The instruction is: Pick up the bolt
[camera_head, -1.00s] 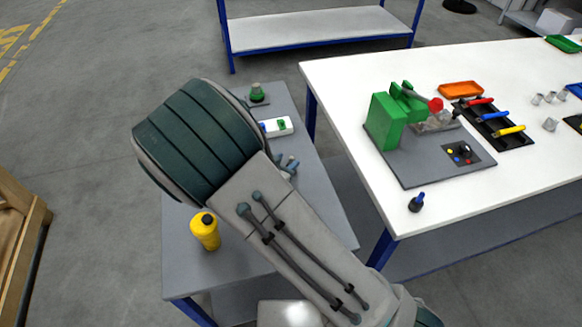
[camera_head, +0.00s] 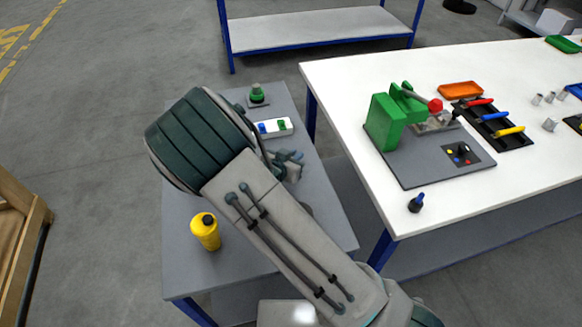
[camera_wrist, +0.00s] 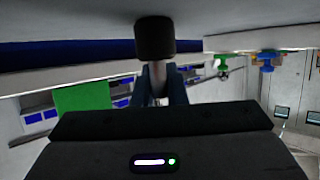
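The wrist view looks upside down, with the grey table top along its upper edge. In it a part with a black round head and a thin grey shaft (camera_wrist: 155,40), which looks like the bolt, has its head against that surface. My gripper's two dark blue fingers (camera_wrist: 160,84) stand on either side of the shaft; whether they touch it I cannot tell. In the head view my gripper (camera_head: 292,160) is low over the small grey table (camera_head: 260,265), partly behind my wrist. The bolt is hidden there.
A yellow bottle (camera_head: 205,232) stands on the grey table's left side. A white block with blue and green pieces (camera_head: 268,129) and a green-topped part (camera_head: 257,95) are at the back. The white table (camera_head: 345,80) to the right carries a green machine (camera_head: 385,120).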

